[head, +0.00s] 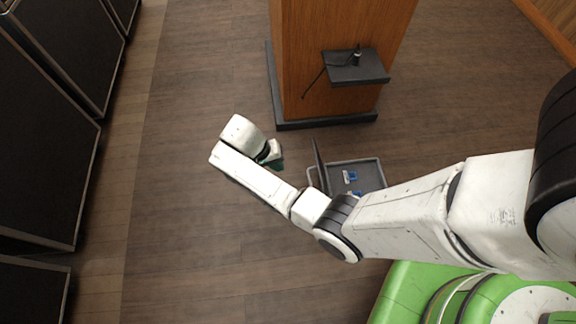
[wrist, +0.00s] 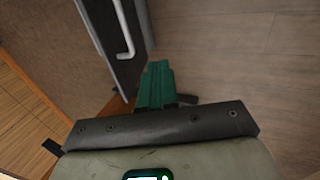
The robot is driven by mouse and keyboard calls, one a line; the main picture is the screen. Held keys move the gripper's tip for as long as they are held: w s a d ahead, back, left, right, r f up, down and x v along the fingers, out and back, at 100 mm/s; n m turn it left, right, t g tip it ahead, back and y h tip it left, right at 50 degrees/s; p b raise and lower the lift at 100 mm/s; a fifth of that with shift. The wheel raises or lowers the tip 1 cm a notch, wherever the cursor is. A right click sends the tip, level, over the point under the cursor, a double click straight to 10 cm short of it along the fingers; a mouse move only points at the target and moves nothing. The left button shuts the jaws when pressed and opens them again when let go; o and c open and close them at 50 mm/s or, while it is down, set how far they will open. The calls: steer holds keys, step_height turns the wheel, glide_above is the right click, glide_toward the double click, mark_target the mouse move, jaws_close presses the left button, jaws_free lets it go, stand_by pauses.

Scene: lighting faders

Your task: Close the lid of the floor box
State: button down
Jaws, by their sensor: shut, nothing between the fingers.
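The floor box (head: 374,162) is set in the floor, its light grey frame around a dark inside with blue sockets. Its dark lid (head: 320,167) stands up, nearly upright, along the box's left side. In the wrist view, a dark panel with a pale bent handle, apparently the lid (wrist: 104,22), fills the upper left. My gripper (head: 277,165) is left of the lid, apart from it in the head view. Its green fingers (wrist: 156,84) are together with nothing between them. My arm hides the box's near edge.
A wooden lectern (head: 300,60) on a dark base stands just behind the box, with a dark shelf (head: 358,70) carrying a microphone. Dark cabinets (head: 40,130) line the left. The wooden floor (head: 185,110) between them and my gripper is clear.

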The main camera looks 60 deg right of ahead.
steer(key=s+d+f+b, duration=0.4)
steer(key=s+f, duration=0.2)
steer(key=f, duration=0.1)
steer(key=shift+d+f, duration=0.35)
steer(key=shift+f, duration=0.05)
steer(key=shift+r, duration=0.1)
